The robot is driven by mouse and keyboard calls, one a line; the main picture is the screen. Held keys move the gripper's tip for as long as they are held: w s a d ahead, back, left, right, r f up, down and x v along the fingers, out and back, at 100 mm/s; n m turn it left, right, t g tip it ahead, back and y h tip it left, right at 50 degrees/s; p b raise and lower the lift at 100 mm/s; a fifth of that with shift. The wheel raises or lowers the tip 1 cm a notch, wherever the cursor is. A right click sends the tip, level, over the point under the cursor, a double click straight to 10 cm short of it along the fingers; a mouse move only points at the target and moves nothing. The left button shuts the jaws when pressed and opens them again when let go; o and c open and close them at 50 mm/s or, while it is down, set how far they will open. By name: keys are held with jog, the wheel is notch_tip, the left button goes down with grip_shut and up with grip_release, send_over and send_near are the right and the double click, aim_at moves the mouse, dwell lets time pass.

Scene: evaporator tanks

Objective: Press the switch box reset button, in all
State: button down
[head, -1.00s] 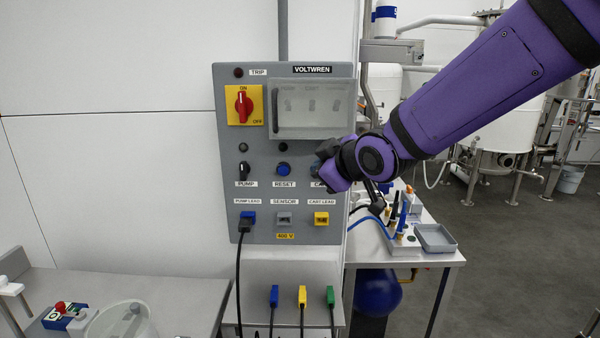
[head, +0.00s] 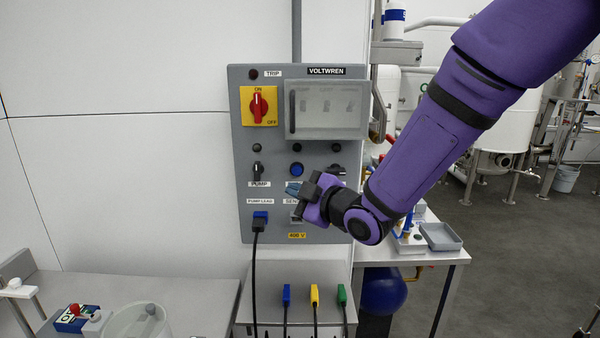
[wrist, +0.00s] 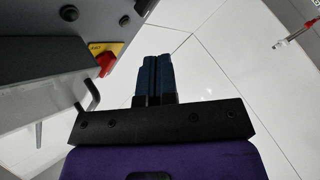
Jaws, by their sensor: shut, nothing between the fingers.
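The grey switch box (head: 240,190) is on the white wall in the head view. Its blue round reset button (head: 296,170) shows in the middle row, between the pump knob (head: 258,170) and a dark knob on the right. My gripper (head: 292,188) is in front of the box just below the reset button, pointing left, and covers the RESET label. Its blue fingers (wrist: 153,78) are closed together and empty in the wrist view. I cannot tell whether they touch the box. The reset button does not show in the wrist view.
A red switch on a yellow plate (head: 259,106) and a clear-fronted cover (head: 327,112) with a handle stand above the button. A black lead (head: 254,270) hangs from the pump socket. Blue, yellow and green plugs (head: 314,295) stand below. A bench (head: 190,290) is at lower left.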

jog(key=w, duration=0.8)
jog(key=shift+w+d, duration=0.15)
jog(key=shift+w, duration=0.25)
jog(key=shift+w, duration=0.1)
dwell(1.9)
jog(key=shift+w, duration=0.3)
jog(key=shift+w, duration=0.5)
dwell(0.9)
jog(key=shift+s, duration=0.9)
jog(key=shift+s, duration=2.5)
